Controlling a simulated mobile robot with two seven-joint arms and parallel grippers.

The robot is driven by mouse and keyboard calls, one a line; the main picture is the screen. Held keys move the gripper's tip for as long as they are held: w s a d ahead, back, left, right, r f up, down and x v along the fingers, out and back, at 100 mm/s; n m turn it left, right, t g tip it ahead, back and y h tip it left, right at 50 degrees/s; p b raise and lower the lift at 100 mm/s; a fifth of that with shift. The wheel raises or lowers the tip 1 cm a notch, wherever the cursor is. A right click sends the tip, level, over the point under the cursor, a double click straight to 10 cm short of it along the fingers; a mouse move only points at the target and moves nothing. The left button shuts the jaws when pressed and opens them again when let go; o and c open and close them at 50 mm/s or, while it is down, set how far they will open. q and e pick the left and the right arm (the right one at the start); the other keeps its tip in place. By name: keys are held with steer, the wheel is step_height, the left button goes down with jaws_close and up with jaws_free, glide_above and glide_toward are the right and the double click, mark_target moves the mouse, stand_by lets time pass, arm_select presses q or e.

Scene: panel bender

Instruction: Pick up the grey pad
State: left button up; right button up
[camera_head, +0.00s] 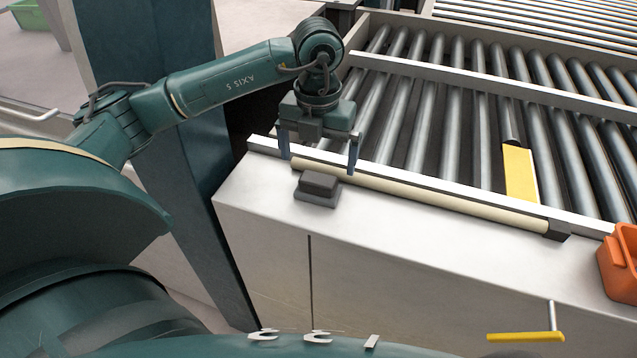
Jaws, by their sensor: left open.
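The grey pad (319,185) is a small dark grey block with a raised top. It sits on the light cabinet top, close to the left end of the conveyor's front rail. My left gripper (319,163) points down with its two blue-grey fingers apart. It is above and slightly behind the pad in the picture, with nothing between the fingers. I cannot tell the exact gap between the fingertips and the pad. My right gripper is not in view.
A cream-coloured bar (430,193) runs along the rail beside the pad. Metal rollers (430,110) lie behind it, with a yellow plate (520,173) among them. An orange bin (620,262) stands at the right edge. The cabinet top (400,235) is mostly clear.

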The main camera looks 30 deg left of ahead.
mark_target(318, 178)
arm_select(q)
steer(key=shift+s+d+f+p, duration=0.1)
steer(key=shift+f+p, duration=0.35)
steer(key=shift+f, duration=1.25)
steer(key=shift+s+d+f+p, duration=0.1)
steer(key=shift+f+p, duration=0.3)
steer(key=shift+f, duration=1.3)
steer(key=shift+c, duration=0.6)
steer(key=c, duration=0.9)
